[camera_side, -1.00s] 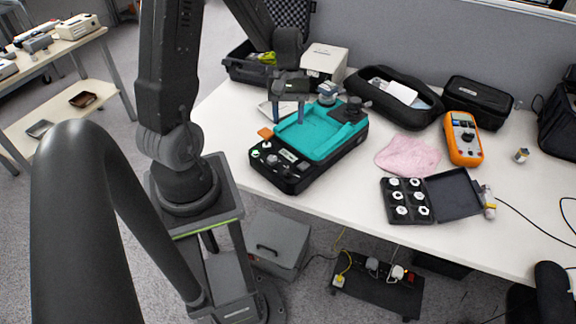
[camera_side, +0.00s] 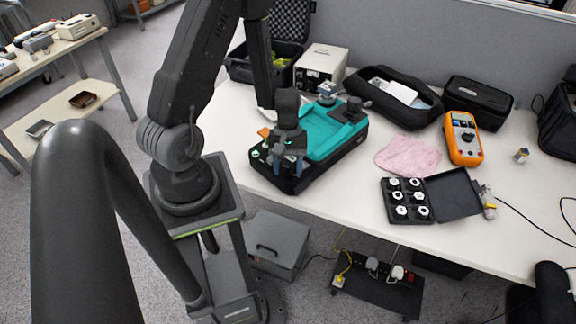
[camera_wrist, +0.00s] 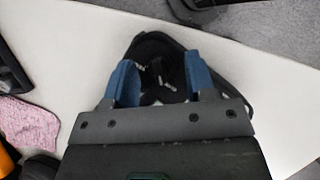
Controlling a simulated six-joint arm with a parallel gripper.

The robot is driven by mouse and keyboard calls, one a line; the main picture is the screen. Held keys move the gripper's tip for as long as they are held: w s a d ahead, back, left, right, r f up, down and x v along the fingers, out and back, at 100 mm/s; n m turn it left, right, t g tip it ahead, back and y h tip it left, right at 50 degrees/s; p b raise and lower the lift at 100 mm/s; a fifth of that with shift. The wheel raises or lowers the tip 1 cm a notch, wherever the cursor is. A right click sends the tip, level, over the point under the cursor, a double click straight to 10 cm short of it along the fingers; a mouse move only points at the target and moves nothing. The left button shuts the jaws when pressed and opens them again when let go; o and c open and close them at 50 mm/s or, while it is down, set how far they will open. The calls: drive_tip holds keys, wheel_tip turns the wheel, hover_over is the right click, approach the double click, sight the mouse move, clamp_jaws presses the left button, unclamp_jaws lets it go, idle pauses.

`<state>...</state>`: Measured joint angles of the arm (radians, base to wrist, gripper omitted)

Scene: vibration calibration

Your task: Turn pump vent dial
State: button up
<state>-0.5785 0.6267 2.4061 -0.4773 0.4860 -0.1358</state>
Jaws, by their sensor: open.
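The calibration unit, a black case with a teal top (camera_side: 325,143), sits on the white table. Its front control panel with the knobs is largely covered by my gripper in the side view. My gripper (camera_side: 287,172) points down over that front panel, open. In the wrist view my gripper (camera_wrist: 160,85) shows two blue fingers spread apart, with part of the black case (camera_wrist: 158,50) between and beyond them. No single dial can be made out there; the wrist picture is dark between the fingers. I cannot tell whether the fingers touch the panel.
Right of the unit lie a pink cloth (camera_side: 408,157), an orange multimeter (camera_side: 462,138) and an open black case of white pieces (camera_side: 405,198). Behind stand a beige box (camera_side: 320,66) and a black pouch (camera_side: 395,95). The table's front edge is close to the unit.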

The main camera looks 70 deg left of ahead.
drive_tip(key=shift+c, duration=0.2)
drive_tip(key=c, duration=0.8)
drive_tip(key=shift+c, duration=0.2)
drive_tip(key=shift+m, duration=0.4)
drive_tip(key=m+g, duration=0.1)
drive_tip(key=m, duration=0.2)
drive_tip(key=shift+w+m+y, duration=0.1)
drive_tip(key=shift+m+y, duration=0.3)
drive_tip(key=m+g+y, duration=0.1)
drive_tip(key=m, duration=0.3)
drive_tip(key=shift+d+m, duration=0.15)
drive_tip(key=shift+m, duration=0.15)
drive_tip(key=m+y, duration=0.2)
drive_tip(key=m, duration=0.2)
drive_tip(key=shift+g, duration=0.4)
drive_tip(key=m+y, duration=0.1)
drive_tip(key=m, duration=0.3)
drive_tip(key=shift+d+m+y, duration=0.1)
drive_tip(key=shift+m+y, duration=0.2)
drive_tip(key=shift+y, duration=0.1)
drive_tip(key=shift+m, duration=0.3)
